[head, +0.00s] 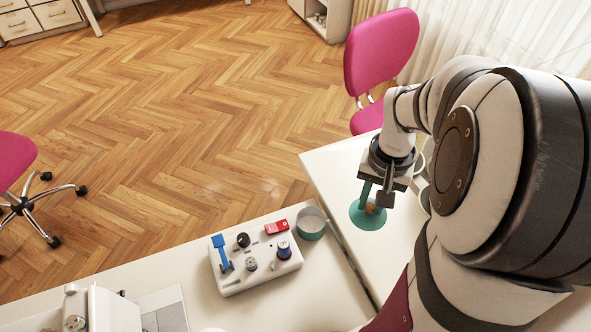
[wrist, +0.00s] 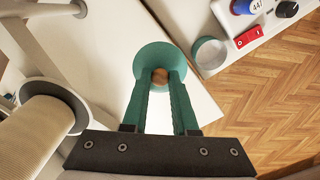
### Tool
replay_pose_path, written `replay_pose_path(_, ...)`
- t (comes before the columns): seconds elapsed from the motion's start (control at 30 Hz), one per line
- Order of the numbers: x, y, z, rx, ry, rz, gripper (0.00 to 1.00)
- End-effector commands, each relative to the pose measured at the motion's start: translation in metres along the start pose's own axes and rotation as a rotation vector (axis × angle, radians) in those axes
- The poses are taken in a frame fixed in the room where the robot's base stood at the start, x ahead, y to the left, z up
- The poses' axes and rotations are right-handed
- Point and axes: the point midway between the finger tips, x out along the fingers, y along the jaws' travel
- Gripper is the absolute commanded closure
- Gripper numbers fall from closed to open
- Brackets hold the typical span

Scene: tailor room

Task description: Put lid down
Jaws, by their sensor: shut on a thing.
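The lid is a teal disc (head: 361,219) with a round brown knob, and it also shows in the wrist view (wrist: 153,52). My gripper (head: 374,199) points down over the right-hand white table. Its two teal fingers (wrist: 160,80) are shut on the lid's brown knob (wrist: 159,75). The lid looks level, over the table's left part. I cannot tell whether it touches the tabletop or is just above it. An open round container (head: 312,223), teal below with a pale rim, stands apart to the left; it also shows in the wrist view (wrist: 209,53).
A white control panel (head: 235,284) with a blue lever, knobs and a red switch (head: 276,227) lies left of the container. A gap separates the two white tables. Bare tabletop (head: 330,170) surrounds the lid. A pink chair (head: 379,52) stands behind the right table.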

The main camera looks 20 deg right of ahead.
Motion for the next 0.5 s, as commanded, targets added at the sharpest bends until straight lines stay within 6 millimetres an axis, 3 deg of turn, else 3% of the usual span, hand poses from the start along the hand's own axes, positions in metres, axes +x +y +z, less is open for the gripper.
replay_pose_path(0.17, -0.001, -0.022, 0.002, -0.131, 0.0, 0.0, 1.0)
replay_pose_path(0.37, -0.001, -0.095, 0.022, -0.579, -0.002, -0.001, 1.0)
replay_pose_path(0.5, -0.002, -0.154, 0.056, -0.978, -0.002, -0.002, 1.0)
